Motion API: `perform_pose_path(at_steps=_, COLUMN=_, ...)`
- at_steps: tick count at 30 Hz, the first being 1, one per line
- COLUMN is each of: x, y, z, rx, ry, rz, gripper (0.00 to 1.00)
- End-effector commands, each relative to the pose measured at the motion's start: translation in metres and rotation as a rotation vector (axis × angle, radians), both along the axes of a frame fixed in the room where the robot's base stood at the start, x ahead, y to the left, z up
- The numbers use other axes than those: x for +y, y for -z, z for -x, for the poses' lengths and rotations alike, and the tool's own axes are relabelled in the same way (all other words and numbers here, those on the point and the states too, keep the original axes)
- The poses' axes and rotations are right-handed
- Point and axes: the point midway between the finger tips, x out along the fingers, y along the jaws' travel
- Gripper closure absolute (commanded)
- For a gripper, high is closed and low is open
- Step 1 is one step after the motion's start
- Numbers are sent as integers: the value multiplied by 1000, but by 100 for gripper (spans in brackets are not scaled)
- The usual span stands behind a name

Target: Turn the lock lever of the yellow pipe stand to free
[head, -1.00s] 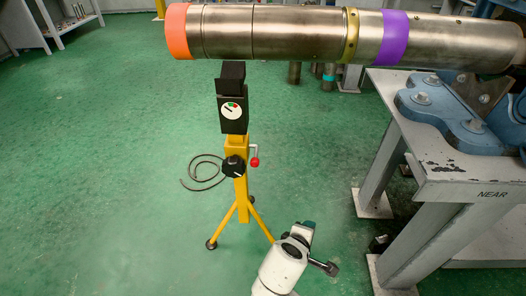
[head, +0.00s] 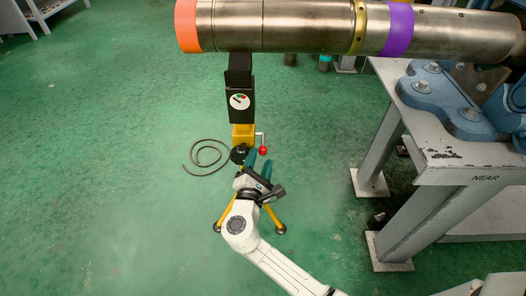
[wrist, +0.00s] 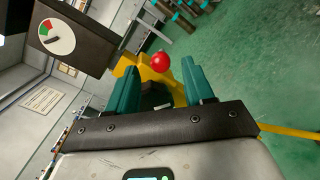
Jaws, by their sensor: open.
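The yellow pipe stand (head: 243,133) stands on the green floor, its black upper part with a round dial (head: 240,101) below the steel pipe. Its lock lever has a red ball end (head: 263,150) on the right side of the yellow post. My gripper (head: 258,164) is open, with teal fingers pointing up toward the lever, and hides part of the lower post. In the wrist view the red ball (wrist: 160,62) shows between the fingertips, seemingly just beyond them, with the yellow stand (wrist: 128,66) behind. I cannot tell if a finger touches the lever.
A black knob (head: 239,153) sits on the post left of the lever, close to my fingers. The steel pipe (head: 290,27) with orange and purple bands runs overhead. A grey bench (head: 450,155) with blue vise parts stands right. A black cable (head: 207,158) lies on open floor at left.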

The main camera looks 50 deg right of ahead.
Motion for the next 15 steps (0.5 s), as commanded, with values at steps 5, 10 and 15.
perform_pose_path(at_steps=5, x=-26, y=1, z=-14, rx=-2, ry=3, rz=-1, gripper=48)
perform_pose_path(at_steps=10, x=-39, y=0, z=-21, rx=-2, ry=1, rz=-1, gripper=48)
perform_pose_path(at_steps=15, x=-42, y=0, z=-22, rx=-1, ry=1, rz=-2, gripper=48)
